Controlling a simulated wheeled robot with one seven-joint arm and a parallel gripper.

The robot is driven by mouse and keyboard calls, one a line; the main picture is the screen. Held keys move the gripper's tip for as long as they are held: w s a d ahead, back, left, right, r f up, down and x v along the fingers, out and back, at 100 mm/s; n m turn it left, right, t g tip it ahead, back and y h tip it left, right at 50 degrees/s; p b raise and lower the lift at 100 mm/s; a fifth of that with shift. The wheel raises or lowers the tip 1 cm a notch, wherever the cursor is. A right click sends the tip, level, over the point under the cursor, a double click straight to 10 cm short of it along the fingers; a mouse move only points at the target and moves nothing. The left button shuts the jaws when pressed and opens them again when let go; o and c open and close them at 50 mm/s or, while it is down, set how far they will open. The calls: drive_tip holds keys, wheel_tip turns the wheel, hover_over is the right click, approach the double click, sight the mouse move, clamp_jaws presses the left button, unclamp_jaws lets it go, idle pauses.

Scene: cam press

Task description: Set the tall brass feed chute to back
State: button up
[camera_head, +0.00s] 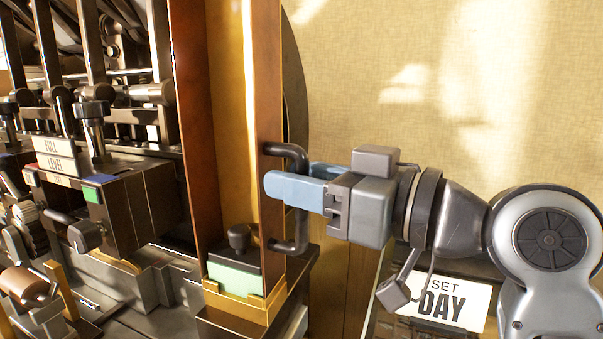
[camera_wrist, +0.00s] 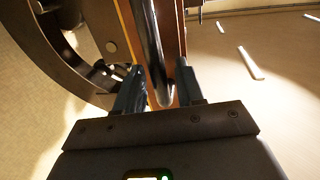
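The tall brass feed chute (camera_head: 228,130) stands upright in the middle of the head view, with reddish-brown side walls and a bright inner face. A black bar handle (camera_head: 301,232) sticks out from its right wall. My gripper (camera_head: 296,182) reaches in from the right at the handle's middle, and the near blue finger hides part of the bar. In the wrist view the handle (camera_wrist: 152,50) runs between the two fingers of my gripper (camera_wrist: 158,90). The fingers are apart, on either side of the bar, and do not look closed on it. The chute's top is out of view.
A pale green block (camera_head: 233,278) with a black knob sits at the chute's foot. Left are press levers and a box marked FULL LEVEL (camera_head: 55,155). A SET DAY card (camera_head: 445,303) is below my arm. The wall right of the chute is clear.

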drive_tip(key=shift+a, duration=0.1)
clamp_jaws()
idle(0.3)
